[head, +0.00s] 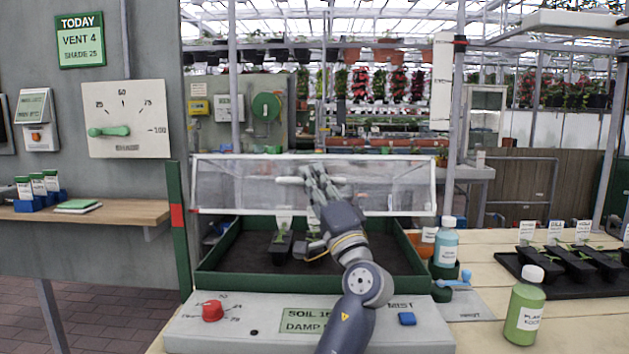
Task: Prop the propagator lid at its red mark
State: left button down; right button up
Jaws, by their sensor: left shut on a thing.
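The propagator lid (240,186) is a clear panel in a white frame, raised and tilted above the propagator's green tray (230,281). A white handle bar (288,180) runs along its middle. My left gripper (312,180) is shut on this handle, and its arm hides part of the lid and tray. A green post (180,250) stands left of the tray, with a red mark (177,216) on it. The lid's lower left corner shows a little red and is about level with the mark in the picture. My right gripper is out of view.
A grey control panel (260,338) with a red knob (212,311) lies in front of the tray. A blue bottle (446,245) and a green bottle (524,310) stand at right. Seedling pots (570,262) sit farther right. A wall shelf (110,213) is at left.

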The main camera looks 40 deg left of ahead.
pick_arm(q)
jog(key=c, duration=1.9)
grip_release()
jog(key=shift+d, duration=0.1)
jog(key=shift+d+f, duration=0.15)
jog(key=v, duration=1.1)
jog(key=shift+s+d, duration=0.15)
jog(key=shift+d, duration=0.1)
